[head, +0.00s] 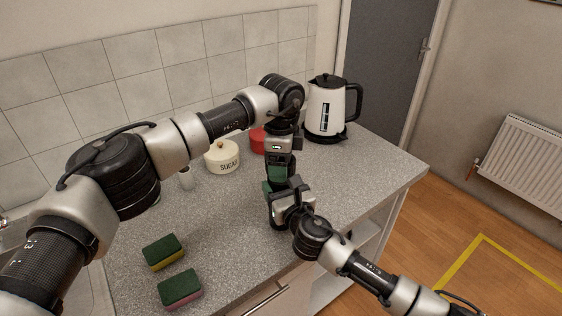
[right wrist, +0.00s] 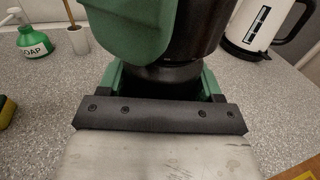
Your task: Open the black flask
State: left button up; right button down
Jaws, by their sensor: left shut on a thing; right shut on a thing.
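The black flask (right wrist: 165,76) stands upright between the fingers of my right gripper in the right wrist view. My right gripper (head: 281,193) is shut on its body, with a green fingertip on each side. My left gripper (head: 278,171) comes down from above and is shut on the upper part of the flask. A green finger pad of it covers much of the flask's top in the right wrist view. In the head view the two grippers hide most of the flask, and I cannot tell whether the lid is loose.
A white kettle (head: 326,108) stands behind on the worktop (head: 230,225), near a red container (head: 258,140) and a sugar pot (head: 222,157). Two sponges (head: 164,251) (head: 180,289) lie at the front left. A green soap bottle (right wrist: 33,42) shows in the right wrist view. The worktop's right end is clear.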

pick_arm(q)
jog(key=shift+r, duration=0.25)
dwell(0.4)
jog(key=shift+r, duration=0.9)
jog(key=shift+r, duration=2)
pick_arm(e)
jog(key=shift+c, duration=0.5)
grip_release()
